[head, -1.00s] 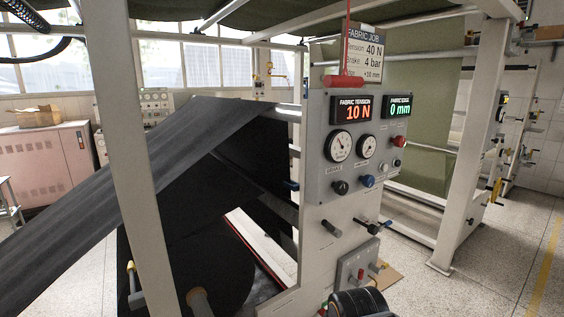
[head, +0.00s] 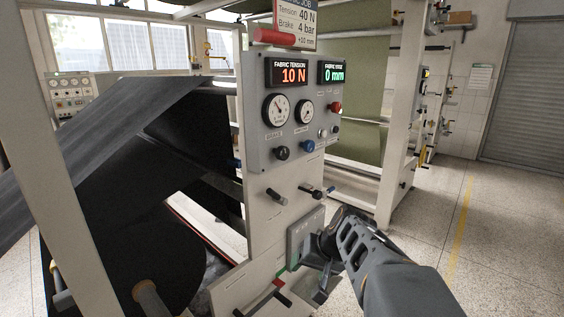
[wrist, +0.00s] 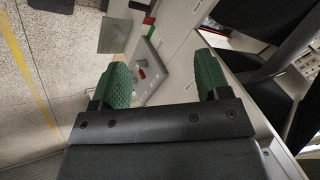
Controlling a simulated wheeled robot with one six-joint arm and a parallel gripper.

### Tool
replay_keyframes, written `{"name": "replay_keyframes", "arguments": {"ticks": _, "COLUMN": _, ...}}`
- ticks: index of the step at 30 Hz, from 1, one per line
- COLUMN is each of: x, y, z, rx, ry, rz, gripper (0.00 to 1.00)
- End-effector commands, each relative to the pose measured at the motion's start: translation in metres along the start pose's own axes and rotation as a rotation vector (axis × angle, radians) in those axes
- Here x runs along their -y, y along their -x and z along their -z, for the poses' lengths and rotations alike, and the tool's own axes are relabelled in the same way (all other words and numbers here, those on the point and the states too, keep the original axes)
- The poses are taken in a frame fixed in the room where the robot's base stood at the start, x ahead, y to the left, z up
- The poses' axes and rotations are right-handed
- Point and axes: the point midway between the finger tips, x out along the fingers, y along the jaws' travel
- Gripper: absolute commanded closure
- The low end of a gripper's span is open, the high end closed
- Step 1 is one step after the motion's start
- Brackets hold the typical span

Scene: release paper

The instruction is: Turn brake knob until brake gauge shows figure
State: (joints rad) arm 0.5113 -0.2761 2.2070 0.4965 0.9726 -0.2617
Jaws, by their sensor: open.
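The brake gauge (head: 277,109) is the left white dial on the grey control panel (head: 262,70); its needle reading is too small to tell. A black knob (head: 282,153) sits below it, and a blue knob (head: 308,146) is to its right. The job sign (head: 296,22) reads tension 40 N, brake 4 bar and +10 mm. My gripper (head: 307,272) is low, below the panel and apart from both knobs. In the wrist view my gripper (wrist: 163,72) is open and empty, with green pads spread.
A second dial (head: 304,112) and displays reading 10 N (head: 290,72) and 0 mm (head: 333,72) are on the panel. A red button (head: 336,107) is at right. Black handles (head: 276,196) stick out below. Dark fabric (head: 100,130) fills the left. The floor (head: 480,230) at right is clear.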

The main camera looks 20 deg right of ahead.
Motion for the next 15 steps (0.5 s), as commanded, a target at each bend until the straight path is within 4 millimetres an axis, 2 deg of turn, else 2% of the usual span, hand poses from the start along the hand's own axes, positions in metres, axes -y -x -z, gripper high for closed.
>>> {"name": "replay_keyframes", "arguments": {"ticks": 1, "x": -0.008, "y": 0.001, "z": 0.026, "rx": -0.057, "ry": -0.019, "rz": 0.085, "gripper": 0.3}}
{"name": "replay_keyframes", "arguments": {"ticks": 2, "x": -0.009, "y": 0.007, "z": 0.042, "rx": -0.099, "ry": -0.013, "rz": 0.14, "gripper": 0.3}}
{"name": "replay_keyframes", "arguments": {"ticks": 5, "x": -0.008, "y": 0.035, "z": 0.093, "rx": -0.273, "ry": 0.068, "rz": 0.308, "gripper": 0.3}}
{"name": "replay_keyframes", "arguments": {"ticks": 6, "x": -0.006, "y": 0.05, "z": 0.112, "rx": -0.354, "ry": 0.119, "rz": 0.365, "gripper": 0.3}}
{"name": "replay_keyframes", "arguments": {"ticks": 9, "x": 0.004, "y": 0.09, "z": 0.151, "rx": -0.566, "ry": 0.281, "rz": 0.47, "gripper": 0.3}}
{"name": "replay_keyframes", "arguments": {"ticks": 12, "x": 0.027, "y": 0.127, "z": 0.173, "rx": -0.747, "ry": 0.458, "rz": 0.532, "gripper": 0.3}}
{"name": "replay_keyframes", "arguments": {"ticks": 15, "x": 0.042, "y": 0.153, "z": 0.181, "rx": -0.881, "ry": 0.597, "rz": 0.55, "gripper": 0.3}}
